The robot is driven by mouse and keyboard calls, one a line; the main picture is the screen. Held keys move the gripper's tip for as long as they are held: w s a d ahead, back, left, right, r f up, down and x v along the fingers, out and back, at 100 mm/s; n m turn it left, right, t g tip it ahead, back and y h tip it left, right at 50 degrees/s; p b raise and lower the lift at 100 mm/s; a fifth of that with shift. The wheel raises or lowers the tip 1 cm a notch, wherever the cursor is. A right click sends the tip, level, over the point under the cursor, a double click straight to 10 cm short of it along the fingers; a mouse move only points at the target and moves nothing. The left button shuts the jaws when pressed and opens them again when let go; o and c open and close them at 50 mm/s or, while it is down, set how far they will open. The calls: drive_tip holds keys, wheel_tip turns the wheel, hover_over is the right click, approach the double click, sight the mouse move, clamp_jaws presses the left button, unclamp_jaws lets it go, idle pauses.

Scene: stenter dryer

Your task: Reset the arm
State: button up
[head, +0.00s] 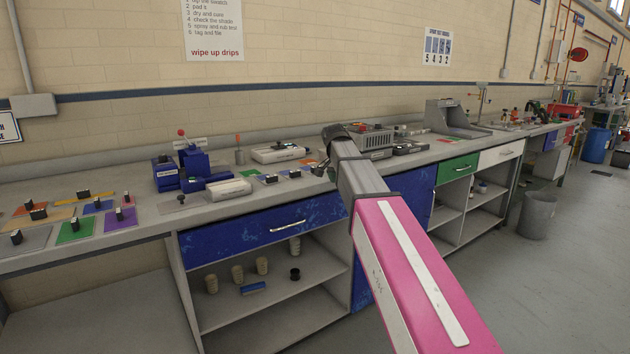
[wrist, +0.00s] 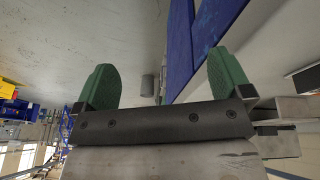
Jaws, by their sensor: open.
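My arm, with a pink link and a grey link, reaches up from the lower right of the head view toward the bench. My gripper (wrist: 164,82) shows in the wrist view as two green fingers spread wide apart. Nothing is between them. In the head view the gripper is mostly hidden behind my arm; only a small dark part shows at the bench's front edge. The wrist view is turned over, with grey floor above and blue cabinet panels at the upper right.
A long grey bench (head: 150,220) runs along the wall. It carries coloured plates, a blue device (head: 192,168) and a white device (head: 278,152) near my arm. A blue drawer (head: 262,232) sits below. A grey bin (head: 537,215) stands on open floor at right.

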drive_tip(key=s+d+f+n+y, duration=0.1)
drive_tip(key=s+d+f+n, duration=0.1)
drive_tip(key=s+f, duration=0.6)
drive_tip(key=s+d+f+n+g+y, duration=0.1)
drive_tip(key=s+d+f+n, duration=0.2)
drive_tip(key=s+f, duration=0.6)
drive_tip(key=s+d+f+n+g+y, duration=0.1)
drive_tip(key=s+d+f+n, duration=0.2)
drive_tip(key=s+f, duration=0.6)
wheel_tip(320, 180, down, 10)
drive_tip(key=shift+s+d+r, duration=0.15)
drive_tip(key=shift+r, duration=0.05)
